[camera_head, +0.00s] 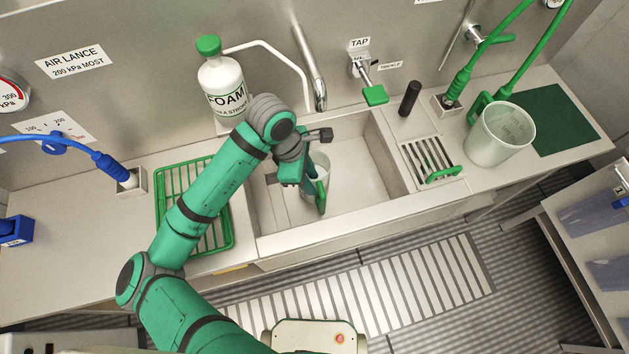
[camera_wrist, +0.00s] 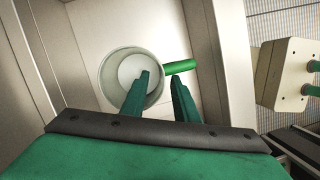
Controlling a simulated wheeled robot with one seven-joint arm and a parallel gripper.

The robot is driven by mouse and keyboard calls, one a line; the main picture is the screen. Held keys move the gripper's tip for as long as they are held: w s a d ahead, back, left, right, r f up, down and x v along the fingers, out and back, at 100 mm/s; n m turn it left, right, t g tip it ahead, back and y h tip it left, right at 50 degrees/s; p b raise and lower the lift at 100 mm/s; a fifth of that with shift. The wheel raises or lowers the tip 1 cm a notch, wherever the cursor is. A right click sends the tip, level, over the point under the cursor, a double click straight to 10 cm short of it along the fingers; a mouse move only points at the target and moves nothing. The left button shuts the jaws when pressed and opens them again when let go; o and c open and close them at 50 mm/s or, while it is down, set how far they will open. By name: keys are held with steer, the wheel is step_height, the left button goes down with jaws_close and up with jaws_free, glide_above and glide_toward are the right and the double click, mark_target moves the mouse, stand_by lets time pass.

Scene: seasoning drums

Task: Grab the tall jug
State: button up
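A pale jug (camera_head: 321,161) with a green handle stands in the sink, partly hidden behind my gripper. The wrist view looks down into its round mouth (camera_wrist: 113,82), with the green handle (camera_wrist: 184,66) pointing right. My gripper (camera_wrist: 160,76) is open, its two green fingers apart. In the wrist view one finger overlaps the jug's mouth and the other lies just below the handle; contact cannot be told. In the head view my gripper (camera_head: 312,190) is over the sink at the jug. A second pale jug (camera_head: 490,146) with a green handle stands on the right counter.
The sink (camera_head: 365,185) is bare to the right of the jug, and its walls rise close around my gripper. A green rack (camera_head: 167,205) lies left of it. A white FOAM bottle (camera_head: 222,78), a curved spout (camera_head: 308,65) and a green-handled tap (camera_head: 375,94) stand behind.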

steer(key=shift+x, duration=1.5)
jaws_close()
